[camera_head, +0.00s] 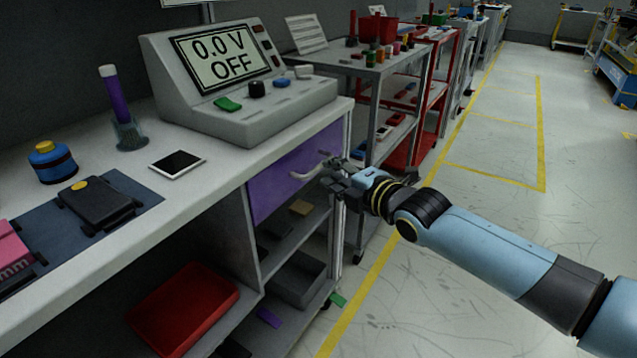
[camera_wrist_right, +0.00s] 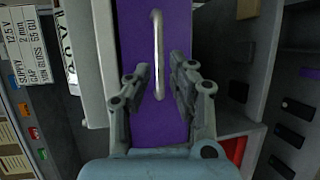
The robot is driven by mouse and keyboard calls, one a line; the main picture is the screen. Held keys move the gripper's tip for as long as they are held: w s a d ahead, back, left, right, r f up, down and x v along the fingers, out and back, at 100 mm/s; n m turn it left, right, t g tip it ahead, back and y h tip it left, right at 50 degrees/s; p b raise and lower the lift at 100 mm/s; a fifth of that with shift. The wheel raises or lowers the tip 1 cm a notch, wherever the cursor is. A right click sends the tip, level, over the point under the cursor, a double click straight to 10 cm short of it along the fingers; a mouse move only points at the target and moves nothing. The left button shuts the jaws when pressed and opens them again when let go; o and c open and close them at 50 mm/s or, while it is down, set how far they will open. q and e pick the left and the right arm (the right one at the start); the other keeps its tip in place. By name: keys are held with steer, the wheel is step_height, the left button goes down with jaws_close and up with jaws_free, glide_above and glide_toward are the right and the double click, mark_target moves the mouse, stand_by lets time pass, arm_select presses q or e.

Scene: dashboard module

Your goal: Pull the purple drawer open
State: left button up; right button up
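The purple drawer (camera_head: 284,184) sits under the right end of the white workbench, its front flush with the frame. Its pale bar handle (camera_head: 309,172) stands out from the front. My right gripper (camera_head: 332,172) is at the handle's right end in the head view. In the right wrist view the gripper (camera_wrist_right: 162,80) is open, with the drawer front (camera_wrist_right: 160,125) behind it. The handle (camera_wrist_right: 158,50) runs up and down between the two fingers there, with gaps on both sides. My left gripper is not in view.
The workbench (camera_head: 190,195) carries a grey meter reading "0.0 V OFF" (camera_head: 240,90). Open shelves below the drawer hold a grey bin (camera_head: 298,282); a red bin (camera_head: 183,308) is at lower left. A grey cart (camera_head: 385,62) stands beyond the bench. The floor at right is clear.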

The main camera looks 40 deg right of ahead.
mark_target(320, 164)
steer(key=w+b, duration=0.1)
steer(key=w, duration=0.1)
steer(key=w+f+b, duration=0.1)
steer(key=w, duration=0.2)
steer(key=shift+w, duration=0.15)
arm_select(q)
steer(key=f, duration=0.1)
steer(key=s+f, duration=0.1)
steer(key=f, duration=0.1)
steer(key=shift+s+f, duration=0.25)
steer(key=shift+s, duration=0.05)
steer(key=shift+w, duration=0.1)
arm_select(e)
jaws_close()
